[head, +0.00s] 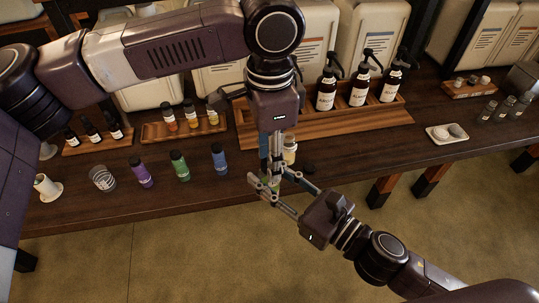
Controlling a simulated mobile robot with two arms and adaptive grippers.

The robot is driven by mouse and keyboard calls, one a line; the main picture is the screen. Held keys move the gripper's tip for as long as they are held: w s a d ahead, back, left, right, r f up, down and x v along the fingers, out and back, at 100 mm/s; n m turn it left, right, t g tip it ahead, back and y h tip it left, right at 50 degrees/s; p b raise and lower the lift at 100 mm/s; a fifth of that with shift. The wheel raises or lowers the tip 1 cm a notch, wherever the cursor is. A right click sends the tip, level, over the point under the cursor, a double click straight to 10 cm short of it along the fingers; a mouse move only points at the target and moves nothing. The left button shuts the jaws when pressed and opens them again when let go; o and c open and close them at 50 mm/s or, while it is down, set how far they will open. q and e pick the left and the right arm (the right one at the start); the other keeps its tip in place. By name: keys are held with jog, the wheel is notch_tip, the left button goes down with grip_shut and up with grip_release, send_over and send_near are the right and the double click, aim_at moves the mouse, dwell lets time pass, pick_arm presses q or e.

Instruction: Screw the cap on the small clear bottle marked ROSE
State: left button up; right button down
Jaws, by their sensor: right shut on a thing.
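My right gripper (267,178) comes in from the lower right at the table's front edge. It is shut around a small bottle (272,184) with a yellow-green tint, mostly hidden by the fingers. No ROSE marking can be read. My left gripper (271,160) points down directly above that bottle, its fingers close together; whether they grip a cap cannot be told. A small dark round thing (308,168), possibly a cap, lies just right of the grippers. A tan bottle (290,150) stands close behind them.
Purple (141,172), green (180,165) and blue (219,158) bottles and a clear glass (103,178) stand left. Pump bottles (358,88) stand in a wooden tray (410,113) behind. A white dish (447,134) and small clear bottles (505,107) are right. Table space between is clear.

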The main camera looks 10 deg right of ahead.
pick_arm(q)
jog(key=shift+o, duration=0.3)
jog(key=shift+r, duration=2.25)
jog(key=shift+c, duration=0.3)
notch_tip(320, 180, up, 2)
jog(key=shift+r+n, duration=0.1)
jog(key=shift+n, duration=0.9)
jog(key=shift+r+n, duration=0.65)
jog(key=shift+n, duration=0.15)
jog(key=shift+f, duration=4.05)
